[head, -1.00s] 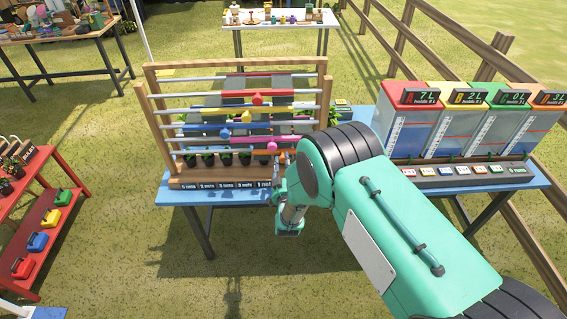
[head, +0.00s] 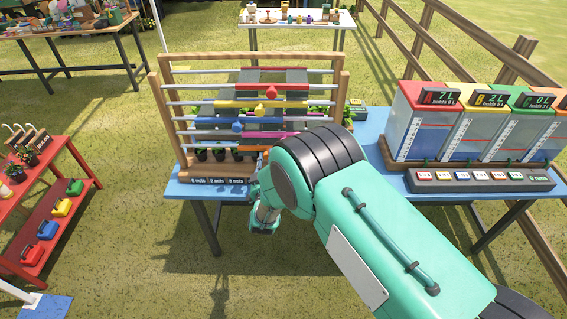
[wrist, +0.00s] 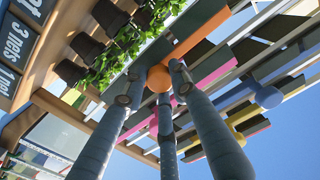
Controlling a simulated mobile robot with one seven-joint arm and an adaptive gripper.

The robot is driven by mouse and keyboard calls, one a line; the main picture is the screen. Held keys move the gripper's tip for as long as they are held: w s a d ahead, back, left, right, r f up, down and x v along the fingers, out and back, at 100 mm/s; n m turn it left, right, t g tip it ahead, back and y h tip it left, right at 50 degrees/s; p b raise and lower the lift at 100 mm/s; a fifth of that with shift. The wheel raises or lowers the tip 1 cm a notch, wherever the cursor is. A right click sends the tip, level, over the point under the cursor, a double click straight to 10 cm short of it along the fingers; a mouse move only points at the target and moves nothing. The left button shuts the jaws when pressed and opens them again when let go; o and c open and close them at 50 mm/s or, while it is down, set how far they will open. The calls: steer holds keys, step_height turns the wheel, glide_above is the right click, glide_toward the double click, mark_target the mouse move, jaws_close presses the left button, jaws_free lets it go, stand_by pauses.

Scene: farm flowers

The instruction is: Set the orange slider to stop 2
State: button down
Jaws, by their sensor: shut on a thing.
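The orange slider has a round orange knob (wrist: 159,78) and an orange slat (wrist: 200,38) running up and right in the wrist view. My gripper (wrist: 160,88) is shut on this knob, its grey fingers reaching up around it. The wooden slider rack (head: 340,85) stands on a blue table in the head view. My arm hides the rack's lower right part there, including most of the orange slider. Labels "3 nets" and "1 net" show on the front board (wrist: 25,50) in the wrist view. Which stop the knob sits at cannot be told.
Red (head: 270,92), yellow (head: 259,110) and blue (head: 238,127) knobs sit on rails above. Potted plants (head: 219,154) stand inside the rack. Coloured tanks (head: 418,125) and a button panel (head: 480,178) stand on the table's right. Grass lies open in front.

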steer(key=a+b, duration=0.3)
steer(key=a, duration=1.1)
steer(key=shift+a, duration=0.35)
steer(key=c, duration=1.4)
jaws_free()
steer(key=shift+s, duration=0.1)
steer(key=s, duration=1.1)
steer(key=shift+s, duration=0.4)
